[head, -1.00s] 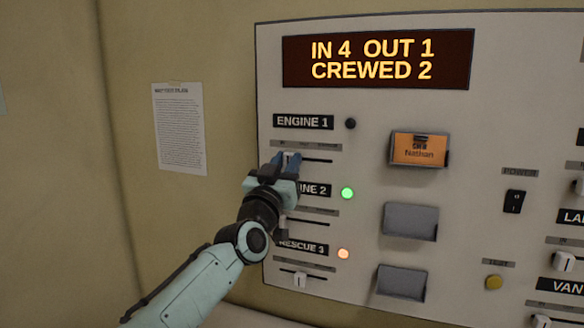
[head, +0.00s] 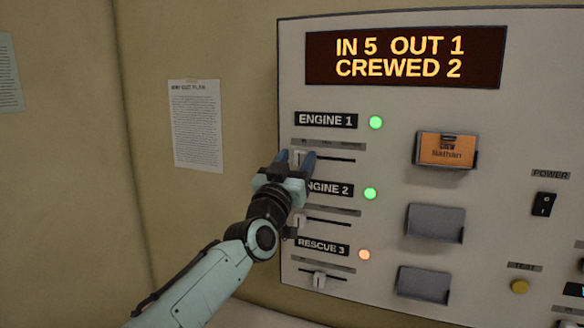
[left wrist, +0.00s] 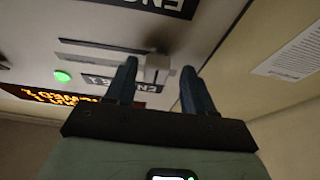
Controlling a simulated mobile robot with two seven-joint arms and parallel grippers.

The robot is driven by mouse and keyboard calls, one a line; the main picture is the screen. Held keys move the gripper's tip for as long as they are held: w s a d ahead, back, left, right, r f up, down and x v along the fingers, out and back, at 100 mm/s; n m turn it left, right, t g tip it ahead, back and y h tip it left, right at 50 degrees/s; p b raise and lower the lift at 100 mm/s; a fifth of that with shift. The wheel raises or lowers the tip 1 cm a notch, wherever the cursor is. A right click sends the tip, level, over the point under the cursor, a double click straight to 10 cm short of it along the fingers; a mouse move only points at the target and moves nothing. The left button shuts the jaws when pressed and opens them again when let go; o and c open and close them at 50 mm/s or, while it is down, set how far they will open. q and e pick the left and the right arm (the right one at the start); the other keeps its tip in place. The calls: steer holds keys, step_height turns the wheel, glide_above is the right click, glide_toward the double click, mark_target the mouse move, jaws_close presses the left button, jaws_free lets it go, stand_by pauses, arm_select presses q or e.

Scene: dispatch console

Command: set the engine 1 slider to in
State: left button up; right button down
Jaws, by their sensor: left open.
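The engine 1 slider (head: 299,156) is a pale knob at the left end of its dark track, under the ENGINE 1 label (head: 326,121). The engine 1 lamp (head: 376,123) is green. The display (head: 405,56) reads IN 5, OUT 1, CREWED 2. My left gripper (head: 296,160) is open, with its blue fingers either side of the knob. In the left wrist view the slider knob (left wrist: 157,66) shows between the fingertips, with a visible gap to the right finger; contact with the left one is unclear.
Below, the engine 2 lamp (head: 370,194) is green and the rescue 3 lamp (head: 364,254) is orange. The rescue 3 slider (head: 319,280) is near mid-track. A card holder with a Nathan card (head: 446,150) stands out to the right. A paper notice (head: 196,125) hangs on the left wall.

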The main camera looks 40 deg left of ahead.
arm_select(q)
steer(key=shift+s+d+f, duration=0.1)
steer(key=shift+s+f, duration=0.1)
steer(key=shift+s, duration=0.1)
steer(key=b+v, duration=0.5)
steer(key=v, duration=0.7)
steer(key=shift+s+b, duration=0.35)
steer(key=shift+b, duration=0.05)
arm_select(e)
steer(key=s+f, duration=0.3)
steer(key=f, duration=0.3)
steer(key=shift+f, duration=0.3)
arm_select(q)
steer(key=shift+f, duration=0.1)
